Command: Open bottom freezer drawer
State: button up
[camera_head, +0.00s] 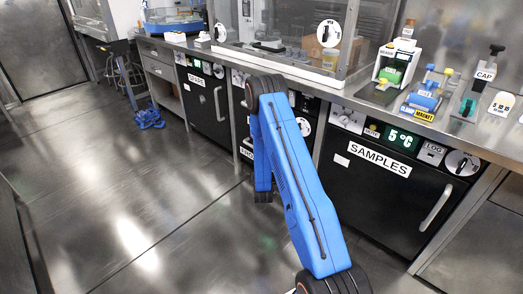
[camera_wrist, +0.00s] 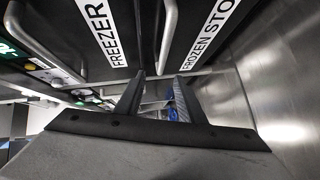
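In the wrist view, a black front with a FREEZER label (camera_wrist: 104,32) is at the left, and one with a FROZEN STO... label (camera_wrist: 210,30) is at the right. A metal bar handle (camera_wrist: 168,35) runs between the labels. My gripper (camera_wrist: 160,76) is open, its two fingers apart and pointing up in the picture toward the handle's near end. Contact cannot be told. In the camera_head view my blue arm covers most of the freezer (camera_head: 246,153), and my gripper is hidden.
A SAMPLES fridge (camera_head: 370,190) with a vertical handle stands right of my arm. Another black fridge (camera_head: 205,105) stands left. The counter (camera_head: 290,70) above carries lab items. The floor at left is clear.

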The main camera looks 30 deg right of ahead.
jog(key=x, duration=1.2)
jog(key=d+f+x, duration=0.1)
jog(key=x, duration=0.5)
jog(key=shift+s+f, duration=0.1)
jog(key=shift+s, duration=0.3)
grip_shut()
